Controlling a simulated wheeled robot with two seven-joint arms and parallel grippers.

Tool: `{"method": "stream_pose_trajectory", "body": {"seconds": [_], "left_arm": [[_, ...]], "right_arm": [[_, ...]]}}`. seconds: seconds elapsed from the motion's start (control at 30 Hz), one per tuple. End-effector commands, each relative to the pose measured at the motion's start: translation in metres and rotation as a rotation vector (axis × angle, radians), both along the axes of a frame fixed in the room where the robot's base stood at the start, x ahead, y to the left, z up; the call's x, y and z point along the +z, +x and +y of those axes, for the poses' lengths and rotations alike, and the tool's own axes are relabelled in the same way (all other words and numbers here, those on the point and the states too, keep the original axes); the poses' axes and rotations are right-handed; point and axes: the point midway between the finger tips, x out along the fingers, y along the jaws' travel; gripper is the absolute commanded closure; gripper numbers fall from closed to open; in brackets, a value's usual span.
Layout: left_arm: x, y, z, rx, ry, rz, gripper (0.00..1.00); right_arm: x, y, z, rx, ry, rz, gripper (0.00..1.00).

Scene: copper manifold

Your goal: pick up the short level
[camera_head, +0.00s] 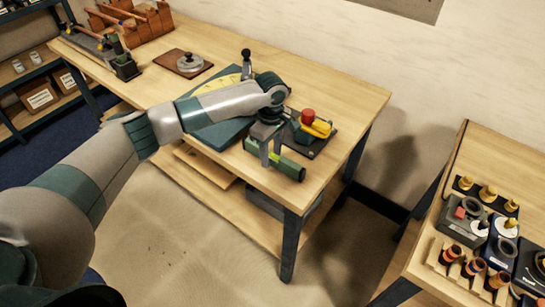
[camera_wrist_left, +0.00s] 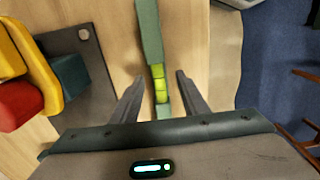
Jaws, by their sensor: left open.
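The short level is a green bar (camera_head: 290,170) at the front edge of the wooden table, near its right corner. In the left wrist view the green bar (camera_wrist_left: 149,30) runs down the middle, with a yellow-green vial (camera_wrist_left: 160,84) in it. My left gripper (camera_head: 266,155) is over the level, pointing down. In the wrist view its two open fingers (camera_wrist_left: 160,77) stand one on each side of the bar, with a gap at both sides. I cannot tell how far down the fingers reach. My right gripper is in neither view.
Close behind the level, a red and yellow tool (camera_head: 317,127) sits on a dark plate (camera_head: 328,142). A teal mat (camera_head: 222,138) lies under my left forearm. A second table at right holds several fittings (camera_head: 472,265). Open floor (camera_head: 235,245) lies before the table.

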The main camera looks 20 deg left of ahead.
Motion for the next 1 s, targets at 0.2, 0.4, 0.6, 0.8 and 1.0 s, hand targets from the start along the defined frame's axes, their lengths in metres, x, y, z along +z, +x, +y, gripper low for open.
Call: {"method": "stream_pose_trajectory", "body": {"seconds": [0.2,0.4,0.6,0.8,1.0], "left_arm": [[0.000,0.000,0.000,0.000,0.000,0.000,0.59],[0.000,0.000,0.000,0.000,0.000,0.000,0.98],[0.001,0.000,0.000,0.000,0.000,-0.001,1.00],[0.003,0.000,0.000,0.000,-0.001,-0.001,1.00],[0.016,0.001,-0.001,0.000,-0.002,-0.002,1.00]], "right_arm": [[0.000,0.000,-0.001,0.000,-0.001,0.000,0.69],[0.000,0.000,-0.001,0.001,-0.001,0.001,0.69],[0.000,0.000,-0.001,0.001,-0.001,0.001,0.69],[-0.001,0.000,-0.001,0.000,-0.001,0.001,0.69],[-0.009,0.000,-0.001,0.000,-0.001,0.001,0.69]]}}
